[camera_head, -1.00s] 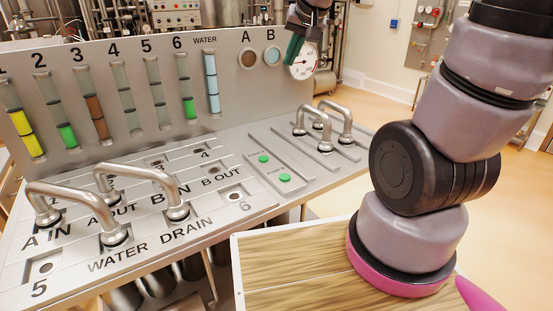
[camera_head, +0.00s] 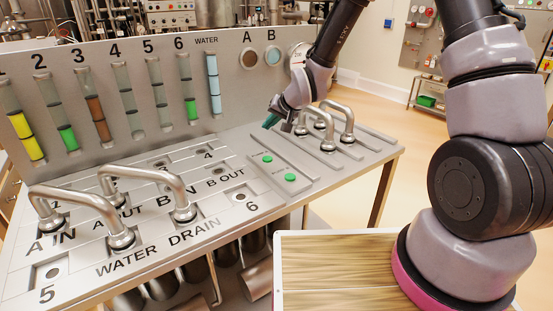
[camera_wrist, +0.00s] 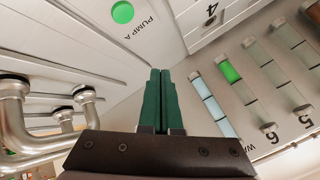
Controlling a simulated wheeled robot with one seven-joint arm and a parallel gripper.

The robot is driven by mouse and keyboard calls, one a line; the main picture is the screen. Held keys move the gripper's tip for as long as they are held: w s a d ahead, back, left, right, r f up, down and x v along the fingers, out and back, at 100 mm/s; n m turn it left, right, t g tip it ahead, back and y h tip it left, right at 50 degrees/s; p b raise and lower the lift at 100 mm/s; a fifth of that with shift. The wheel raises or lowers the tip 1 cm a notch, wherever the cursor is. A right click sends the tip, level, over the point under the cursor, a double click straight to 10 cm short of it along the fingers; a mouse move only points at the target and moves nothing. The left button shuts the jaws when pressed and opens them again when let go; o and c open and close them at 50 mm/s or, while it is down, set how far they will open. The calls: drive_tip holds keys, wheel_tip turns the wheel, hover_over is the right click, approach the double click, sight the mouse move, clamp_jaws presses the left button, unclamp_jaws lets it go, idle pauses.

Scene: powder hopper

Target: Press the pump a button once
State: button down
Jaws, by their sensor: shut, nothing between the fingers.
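The pump A button is a green round button (camera_head: 267,159) on a grey strip of the sloping bench. It also shows in the wrist view as a green disc (camera_wrist: 122,12) at the top, with the label PUMP A beside it. A second green button (camera_head: 290,177) lies nearer the front on the same strip. My gripper (camera_head: 268,123) is near the strip's far end, close to the upright panel, apart from the pump A button. In the wrist view its green fingers (camera_wrist: 160,73) are together, with nothing between them.
Metal handles (camera_head: 336,122) stand right of the strip, close to my gripper. More bent handles (camera_head: 150,185) stand on the left. The upright panel (camera_head: 225,110) with coloured tubes rises behind. A wood-topped surface (camera_head: 335,270) lies in front.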

sight(269, 160)
drive_tip(key=shift+f, duration=0.35)
drive_tip(key=shift+f, duration=4.3)
drive_tip(key=shift+f, duration=0.1)
drive_tip(key=shift+f, duration=0.3)
drive_tip(key=shift+f, duration=0.4)
drive_tip(key=shift+r, duration=0.8)
drive_tip(key=shift+r, duration=2.5)
